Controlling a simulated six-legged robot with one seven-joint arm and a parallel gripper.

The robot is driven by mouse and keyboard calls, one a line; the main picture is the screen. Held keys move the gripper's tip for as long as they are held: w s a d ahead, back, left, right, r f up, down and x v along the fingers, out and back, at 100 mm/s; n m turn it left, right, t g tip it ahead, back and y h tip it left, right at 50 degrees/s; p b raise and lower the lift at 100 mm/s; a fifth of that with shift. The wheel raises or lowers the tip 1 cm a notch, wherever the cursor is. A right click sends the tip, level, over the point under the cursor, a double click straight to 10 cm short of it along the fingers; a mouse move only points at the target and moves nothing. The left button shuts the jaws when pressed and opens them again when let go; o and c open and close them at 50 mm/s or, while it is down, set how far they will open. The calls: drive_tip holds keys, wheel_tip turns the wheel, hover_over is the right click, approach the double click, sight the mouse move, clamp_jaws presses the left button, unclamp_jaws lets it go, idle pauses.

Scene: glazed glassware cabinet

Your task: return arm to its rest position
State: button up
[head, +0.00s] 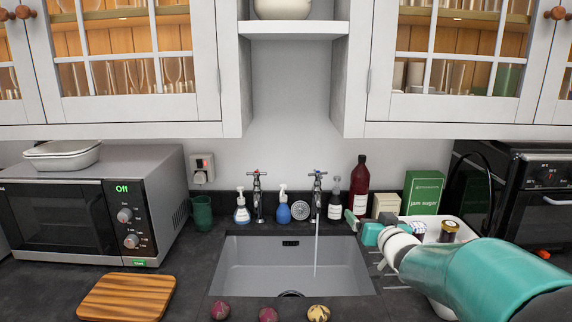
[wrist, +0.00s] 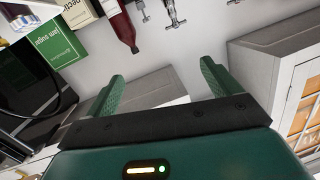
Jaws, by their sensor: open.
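My teal arm reaches in from the lower right of the head view. My gripper (head: 352,222) is over the counter near the sink's right back corner, left of a white tray (head: 462,232). In the wrist view my gripper (wrist: 161,70) shows two green fingers spread apart with nothing between them. The wrist view is tilted, with bottles, taps and a cabinet beyond the fingers. My arm hides part of the tray and the counter at the right.
The sink (head: 290,262) lies ahead with water running from its right tap (head: 317,190). A microwave (head: 60,215) and a wooden board (head: 127,297) are at left. Bottles and a green jam sugar box (head: 423,190) stand at the back. Glazed cabinets (head: 130,107) hang above.

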drive_tip(key=s+a+f+g, duration=0.2)
drive_tip(key=s+g, duration=0.1)
drive_tip(key=s, duration=0.8)
drive_tip(key=s+a+f+g+h, duration=0.1)
drive_tip(key=s+g, duration=0.3)
drive_tip(key=s, duration=0.8)
drive_tip(key=s+a+f+g+h, duration=0.1)
drive_tip(key=s+g, duration=0.3)
drive_tip(key=s, duration=0.8)
drive_tip(key=shift+a+f, duration=0.85)
drive_tip(key=shift+a, duration=0.05)
